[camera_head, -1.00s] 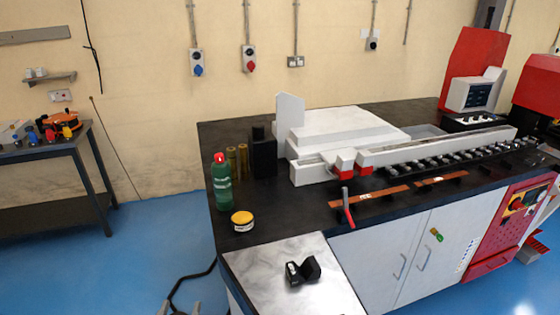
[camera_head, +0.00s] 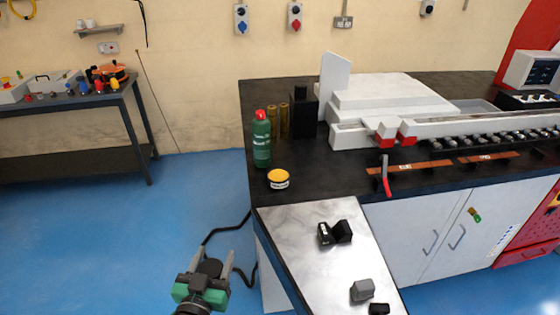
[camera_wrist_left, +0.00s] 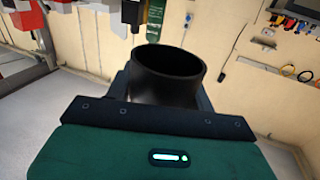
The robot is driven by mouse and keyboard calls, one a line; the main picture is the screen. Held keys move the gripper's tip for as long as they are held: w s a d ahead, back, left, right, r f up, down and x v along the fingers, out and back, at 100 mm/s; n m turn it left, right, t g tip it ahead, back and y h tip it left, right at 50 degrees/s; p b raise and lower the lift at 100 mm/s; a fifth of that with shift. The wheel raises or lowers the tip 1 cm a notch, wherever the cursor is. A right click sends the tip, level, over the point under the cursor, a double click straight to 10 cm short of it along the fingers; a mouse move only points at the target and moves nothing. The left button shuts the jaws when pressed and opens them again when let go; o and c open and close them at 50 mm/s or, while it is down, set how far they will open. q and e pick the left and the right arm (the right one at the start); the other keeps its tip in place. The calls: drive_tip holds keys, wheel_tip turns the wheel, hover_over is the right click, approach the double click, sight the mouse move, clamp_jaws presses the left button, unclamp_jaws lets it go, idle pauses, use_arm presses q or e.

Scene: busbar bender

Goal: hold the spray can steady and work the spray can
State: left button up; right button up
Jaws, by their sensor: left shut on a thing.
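The spray can (camera_head: 262,143), green with a red cap, stands upright on the black bench top near its left end. My left gripper (camera_head: 210,264) is low in front of the bench's left end, well apart from the can. Its two grey fingers stand on either side of a black round thing (camera_head: 209,268), and it is shut on that. In the left wrist view a black open cylinder (camera_wrist_left: 168,75) rises beyond the green gripper body. A green upright thing (camera_wrist_left: 156,14), cut by the top edge, may be the can. My right gripper is not in view.
A yellow-lidded tin (camera_head: 278,179) stands in front of the can. Brass cylinders (camera_head: 283,120) and a black box (camera_head: 303,114) stand behind it. Black blocks (camera_head: 334,232) lie on the metal plate (camera_head: 300,235). A black cable (camera_head: 230,229) runs by the bench's left side.

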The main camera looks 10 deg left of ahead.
use_arm(q)
drive_tip(key=w+d+r+m+g+h, duration=0.45)
drive_tip(key=d+r+m+h, duration=0.35)
drive_tip(key=d+r+h, duration=0.55)
drive_tip(key=w+d+f+m+g+h, duration=0.2)
drive_tip(key=w+d+f+m+g, duration=0.2)
drive_tip(key=f, duration=0.3)
drive_tip(key=shift+w+d+f+m+g, duration=0.2)
drive_tip(key=shift+w+d+m+g, duration=0.1)
drive_tip(key=shift+w+d+g, duration=0.4)
drive_tip(key=shift+s+m+g+h, duration=0.15)
drive_tip(key=shift+m+g+h, duration=0.15)
drive_tip(key=shift+h, duration=0.15)
drive_tip(key=shift+s+a+m+g+h, duration=0.25)
drive_tip(key=shift+a+m+g, duration=0.35)
drive_tip(key=shift+g, duration=0.45)
drive_tip(key=shift+s+a+m+g+h, duration=0.1)
drive_tip(key=shift+a+m+g+h, duration=0.3)
drive_tip(key=shift+m+g, duration=0.5)
drive_tip(key=shift+s+a+m+g+h, duration=0.2)
drive_tip(key=shift+a+m+g, duration=0.35)
drive_tip(key=shift+g, duration=0.65)
drive_tip(key=shift+f, duration=0.1)
